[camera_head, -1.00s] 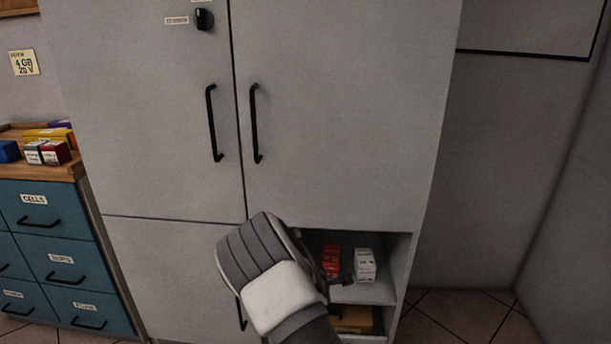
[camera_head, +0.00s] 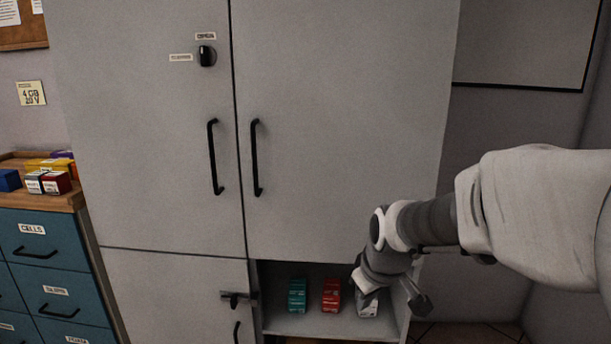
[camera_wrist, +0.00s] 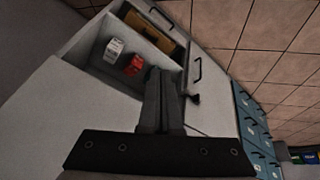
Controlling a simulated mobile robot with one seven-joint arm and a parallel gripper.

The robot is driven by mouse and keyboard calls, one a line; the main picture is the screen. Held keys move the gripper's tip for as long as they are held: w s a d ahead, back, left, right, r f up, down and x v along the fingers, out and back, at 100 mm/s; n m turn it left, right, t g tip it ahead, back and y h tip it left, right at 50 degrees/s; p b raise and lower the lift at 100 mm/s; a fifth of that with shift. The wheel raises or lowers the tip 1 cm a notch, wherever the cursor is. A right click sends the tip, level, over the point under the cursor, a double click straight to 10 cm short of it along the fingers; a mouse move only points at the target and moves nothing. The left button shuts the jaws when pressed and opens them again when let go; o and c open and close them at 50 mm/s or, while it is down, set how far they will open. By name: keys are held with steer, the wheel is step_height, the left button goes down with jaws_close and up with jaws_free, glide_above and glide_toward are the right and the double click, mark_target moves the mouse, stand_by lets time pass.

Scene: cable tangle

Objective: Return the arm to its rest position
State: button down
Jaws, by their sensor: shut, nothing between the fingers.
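My gripper (camera_wrist: 160,98) shows in the wrist view with its two dark fingers together and nothing between them. It points toward the cabinet's open lower compartment, and the fingers appear in front of its edge. In the head view my arm (camera_head: 540,215) comes in from the right and bends down in front of the compartment's right side. There the wrist partly covers a white box (camera_head: 367,308), and the fingers cannot be made out clearly.
The grey cabinet (camera_head: 345,130) has shut upper doors with black handles. A green box (camera_head: 298,295) and a red box (camera_head: 331,296) stand on the open shelf. A black latch (camera_head: 235,299) sits left of the opening. Blue drawers (camera_head: 50,240) stand at the left.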

steer(key=s+d+r+m, duration=0.1)
steer(key=s+r+m, duration=0.25)
steer(key=s, duration=0.65)
steer(key=s+d+r+m, duration=0.2)
steer(key=s+r+m, duration=0.15)
steer(key=s, duration=0.65)
step_height(320, 180, up, 27)
steer(key=n+p, duration=0.1)
steer(key=p, duration=2.5)
steer(key=shift+f+t+h+p, duration=0.15)
steer(key=shift+t+h+p, duration=0.15)
steer(key=shift+t+p, duration=0.1)
steer(key=shift+a, duration=0.1)
